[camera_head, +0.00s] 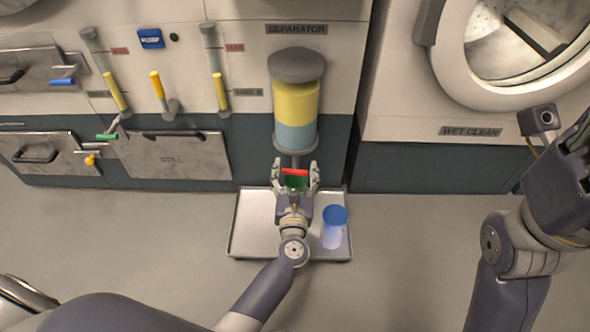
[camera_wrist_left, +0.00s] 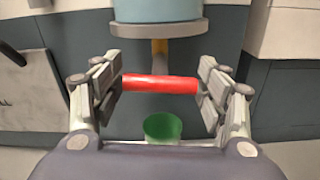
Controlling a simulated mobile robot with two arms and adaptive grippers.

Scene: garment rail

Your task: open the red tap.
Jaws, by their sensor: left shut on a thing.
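The red tap handle (camera_head: 295,172) sits under the separator (camera_head: 296,108), a clear cylinder with a yellow layer over a blue one. My left gripper (camera_head: 296,178) is shut on the red tap handle. In the left wrist view the red handle (camera_wrist_left: 160,84) lies crosswise between the fingers (camera_wrist_left: 162,90), its ends at the two finger pads. A green cup (camera_wrist_left: 163,127) shows below the handle. My right arm (camera_head: 530,220) is at the right; its fingers are not seen.
A metal tray (camera_head: 252,225) lies on the floor under the separator, with a blue-topped container (camera_head: 335,222) at its right. The wet clean machine (camera_head: 450,130) stands at the right. Several levers and drawers, including the still panel (camera_head: 175,158), are at the left.

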